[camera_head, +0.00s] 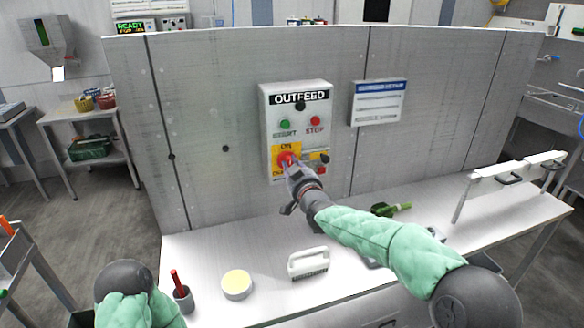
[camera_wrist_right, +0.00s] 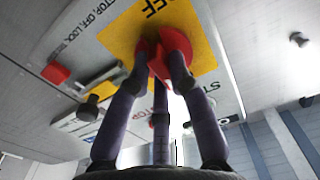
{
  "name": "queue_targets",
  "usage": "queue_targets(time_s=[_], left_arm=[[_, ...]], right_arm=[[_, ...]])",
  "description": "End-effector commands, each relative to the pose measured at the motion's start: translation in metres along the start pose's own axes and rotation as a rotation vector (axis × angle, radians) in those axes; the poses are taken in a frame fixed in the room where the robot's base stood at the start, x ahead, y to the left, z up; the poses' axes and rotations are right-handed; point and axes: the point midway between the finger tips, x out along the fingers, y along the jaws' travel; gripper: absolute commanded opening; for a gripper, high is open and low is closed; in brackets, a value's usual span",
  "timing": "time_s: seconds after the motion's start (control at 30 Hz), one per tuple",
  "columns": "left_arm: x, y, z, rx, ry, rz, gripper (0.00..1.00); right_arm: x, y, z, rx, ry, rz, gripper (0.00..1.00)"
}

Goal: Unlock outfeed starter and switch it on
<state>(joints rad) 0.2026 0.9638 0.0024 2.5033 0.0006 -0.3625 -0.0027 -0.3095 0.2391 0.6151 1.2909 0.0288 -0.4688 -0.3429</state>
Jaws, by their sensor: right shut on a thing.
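The outfeed starter box (camera_head: 265,110), pale grey, is mounted on the upright panel. It has a green START button (camera_head: 285,124), a red STOP button (camera_head: 315,121) and a yellow plate (camera_head: 277,150) marked ON. A red rotary switch (camera_head: 285,158) sits on this plate. My right gripper (camera_head: 289,165) is at the switch, its fingers shut on the red knob (camera_wrist_right: 163,55), with OFF visible on the plate beyond. A black piece (camera_head: 322,158) and a red piece (camera_head: 322,170) sit right of the switch; I cannot tell whether either is a lock. The knob's setting is unclear. My left gripper is out of view.
A notice (camera_head: 378,101) hangs right of the box. A white rail stands at the right.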

Motion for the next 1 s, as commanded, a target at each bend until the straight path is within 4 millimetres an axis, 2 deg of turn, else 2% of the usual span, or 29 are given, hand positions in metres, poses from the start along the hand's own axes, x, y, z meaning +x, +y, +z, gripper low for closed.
queue_targets(time_s=[0.17, 0.2, 0.27, 0.3, 0.67, 0.87, 1.0], left_arm=[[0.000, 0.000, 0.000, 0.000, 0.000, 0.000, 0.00], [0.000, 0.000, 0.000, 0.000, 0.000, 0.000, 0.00], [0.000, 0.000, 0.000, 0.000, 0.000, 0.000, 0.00], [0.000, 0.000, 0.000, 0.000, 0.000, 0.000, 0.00], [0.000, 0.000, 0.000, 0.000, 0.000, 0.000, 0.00], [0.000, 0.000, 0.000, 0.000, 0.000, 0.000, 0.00], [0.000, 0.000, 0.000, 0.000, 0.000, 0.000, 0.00]], right_arm=[[0.000, 0.000, 0.002, 0.002, -0.004, -0.001, 0.00], [0.000, 0.000, 0.002, 0.002, -0.004, -0.001, 0.26], [0.000, 0.000, 0.002, 0.002, -0.004, -0.001, 0.43], [0.000, 0.000, 0.002, 0.001, -0.004, -0.001, 0.45], [-0.002, 0.000, 0.000, 0.000, -0.001, 0.000, 0.45], [-0.019, 0.000, 0.000, 0.000, -0.001, 0.000, 0.45], [-0.040, 0.000, 0.000, 0.000, -0.001, 0.000, 0.45]])
